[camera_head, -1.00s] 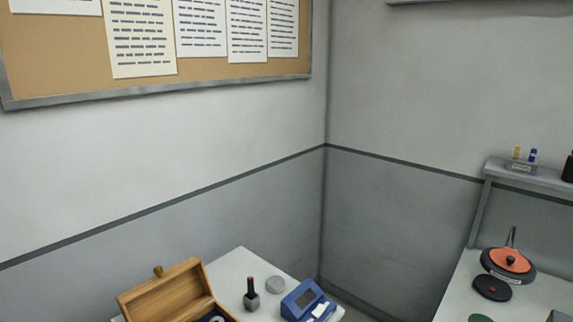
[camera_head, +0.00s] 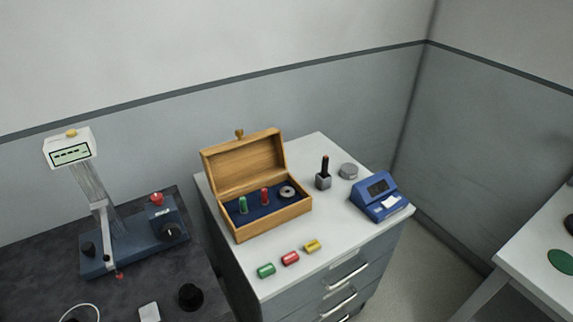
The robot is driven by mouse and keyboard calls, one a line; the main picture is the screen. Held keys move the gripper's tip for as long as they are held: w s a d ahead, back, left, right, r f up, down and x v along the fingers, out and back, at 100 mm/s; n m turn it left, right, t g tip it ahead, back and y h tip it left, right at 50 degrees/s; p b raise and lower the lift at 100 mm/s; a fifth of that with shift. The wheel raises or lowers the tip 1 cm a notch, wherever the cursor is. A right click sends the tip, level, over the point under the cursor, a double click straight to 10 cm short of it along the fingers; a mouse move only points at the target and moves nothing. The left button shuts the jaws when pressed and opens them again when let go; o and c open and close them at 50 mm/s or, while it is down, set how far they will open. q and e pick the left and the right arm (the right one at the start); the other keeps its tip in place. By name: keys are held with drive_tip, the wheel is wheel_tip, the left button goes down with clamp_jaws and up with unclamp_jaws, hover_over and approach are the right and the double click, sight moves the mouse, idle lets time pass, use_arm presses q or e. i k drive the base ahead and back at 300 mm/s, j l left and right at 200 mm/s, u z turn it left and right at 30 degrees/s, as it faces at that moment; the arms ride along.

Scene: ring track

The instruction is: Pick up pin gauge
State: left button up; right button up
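An open wooden box (camera_head: 272,225) with a dark blue lining stands on the white top of a drawer cabinet. A green pin (camera_head: 243,205) and a red pin (camera_head: 265,196) stand upright in it, with a metal ring (camera_head: 287,192) at their right. In front of the box lie short cylinders, one green (camera_head: 266,271), one red (camera_head: 290,258) and one yellow (camera_head: 312,246). I cannot tell which of these is the pin gauge. Neither of my grippers is in view.
A dark handled block (camera_head: 324,177), a grey disc (camera_head: 348,171) and a blue device (camera_head: 381,197) stand right of the box. At left, a dark bench (camera_head: 150,275) bears a measuring stand (camera_head: 133,245). Another white table (camera_head: 530,250) is at right, with floor between.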

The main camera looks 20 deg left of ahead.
sight(264, 202)
drive_tip(key=u, duration=2.6)
drive_tip(key=k+l+z, duration=0.55)
drive_tip(key=i+l, duration=0.05)
